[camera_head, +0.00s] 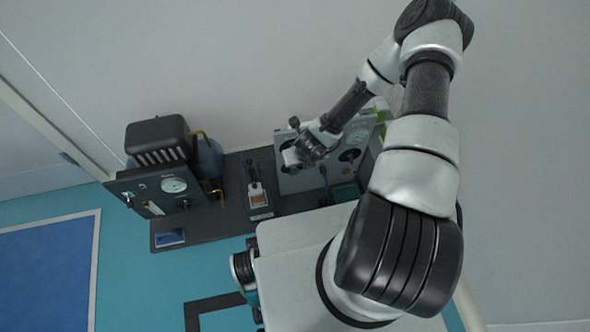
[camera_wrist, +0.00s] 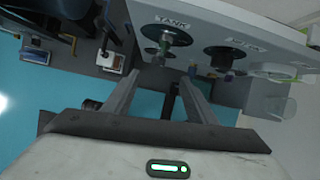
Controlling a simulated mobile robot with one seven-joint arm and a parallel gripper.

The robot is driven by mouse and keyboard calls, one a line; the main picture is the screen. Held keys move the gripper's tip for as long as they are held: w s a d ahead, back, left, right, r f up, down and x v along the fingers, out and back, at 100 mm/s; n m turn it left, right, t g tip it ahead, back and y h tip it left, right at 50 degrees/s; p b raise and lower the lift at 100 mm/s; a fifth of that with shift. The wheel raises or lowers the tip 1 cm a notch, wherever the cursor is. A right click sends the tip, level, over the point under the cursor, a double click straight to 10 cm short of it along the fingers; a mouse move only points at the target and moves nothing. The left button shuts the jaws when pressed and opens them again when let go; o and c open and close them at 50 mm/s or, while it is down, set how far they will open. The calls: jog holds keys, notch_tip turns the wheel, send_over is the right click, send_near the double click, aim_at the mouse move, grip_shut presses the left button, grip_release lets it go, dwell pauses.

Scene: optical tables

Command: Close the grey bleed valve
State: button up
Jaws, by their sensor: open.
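A light grey valve panel (camera_wrist: 215,20) fills the upper right of the wrist view. It carries a dark round valve (camera_wrist: 168,36) under a label that reads TANK. To its right is a second black round valve (camera_wrist: 224,55) with a small stem, under a label I cannot read clearly; I cannot tell for sure that it is the bleed valve. My gripper (camera_wrist: 161,78) is open, its two fingers apart and empty, below the panel's valves. In the head view my gripper (camera_head: 292,158) is in front of the panel (camera_head: 289,180) and hides part of it.
A black pump-like unit (camera_head: 160,140) with a gauge panel (camera_head: 150,192) stands at the left of the dark bench (camera_head: 205,228). A clear round part (camera_wrist: 275,72) is at the right of the wrist view.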

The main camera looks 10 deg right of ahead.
aim_at(295, 172)
jog(key=shift+m, duration=0.6)
jog(key=b+x, duration=0.2)
jog(key=x, duration=0.4)
jog(key=s+b+x, duration=0.1)
jog(key=b+x, duration=0.1)
jog(key=x, duration=0.4)
jog(key=b+x, duration=0.1)
jog(key=x, duration=0.5)
jog(key=shift+s+f+b, duration=0.15)
jog(key=shift+f+b, duration=0.25)
jog(key=shift+f, duration=0.15)
jog(key=shift+c, duration=0.3)
jog(key=c, duration=1)
